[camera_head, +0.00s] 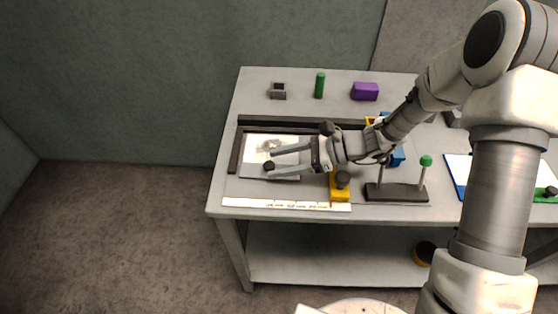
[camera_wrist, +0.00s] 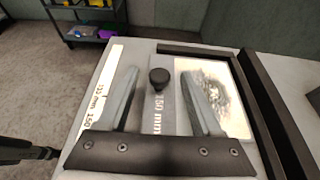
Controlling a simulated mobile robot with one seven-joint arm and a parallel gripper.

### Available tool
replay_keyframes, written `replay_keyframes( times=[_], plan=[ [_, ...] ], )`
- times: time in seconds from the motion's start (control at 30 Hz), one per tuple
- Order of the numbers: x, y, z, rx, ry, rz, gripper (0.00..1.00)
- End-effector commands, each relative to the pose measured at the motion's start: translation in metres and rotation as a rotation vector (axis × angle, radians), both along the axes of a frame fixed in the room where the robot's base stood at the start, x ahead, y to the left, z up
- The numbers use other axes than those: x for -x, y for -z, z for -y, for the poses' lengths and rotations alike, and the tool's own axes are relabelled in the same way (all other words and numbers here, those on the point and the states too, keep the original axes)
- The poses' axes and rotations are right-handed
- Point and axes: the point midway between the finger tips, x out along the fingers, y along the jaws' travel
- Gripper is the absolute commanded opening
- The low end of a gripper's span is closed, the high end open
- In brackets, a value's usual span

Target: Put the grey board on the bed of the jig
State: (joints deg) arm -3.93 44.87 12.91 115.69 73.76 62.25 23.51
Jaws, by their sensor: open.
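The grey board (camera_head: 258,171) lies flat at the front left of the table with a black knob (camera_head: 268,165) on top. In the wrist view the board (camera_wrist: 155,113) carries a "150 mm" mark, and its knob (camera_wrist: 159,78) stands upright. The jig has a dark raised fence (camera_head: 236,152) along its back and left; a pale sheet with a foil-like patch (camera_head: 262,145) lies inside it, right beside the board. Whether the board overlaps the sheet is unclear. My gripper (camera_head: 271,164) is open, its fingers (camera_wrist: 161,74) either side of the knob; contact cannot be told.
A white marked strip (camera_head: 285,204) runs along the front edge. A yellow block with a dark knob (camera_head: 340,190) and a dark stand with green-topped posts (camera_head: 397,193) are to the right. A grey block (camera_head: 278,91), green cylinder (camera_head: 319,86) and purple block (camera_head: 364,91) stand behind.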

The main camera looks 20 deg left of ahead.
Motion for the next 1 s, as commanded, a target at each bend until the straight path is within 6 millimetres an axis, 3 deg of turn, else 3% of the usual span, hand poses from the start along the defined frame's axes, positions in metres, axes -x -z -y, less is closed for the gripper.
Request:
replay_keyframes(
  times=[0.4,0.77,1.0],
  plan=[
    [-0.018,-0.025,0.055,-0.001,0.003,0.002,0.66],
    [-0.020,-0.029,0.064,0.004,-0.004,0.009,0.66],
    [-0.007,-0.057,0.083,0.081,-0.101,0.173,0.66]
  ],
)
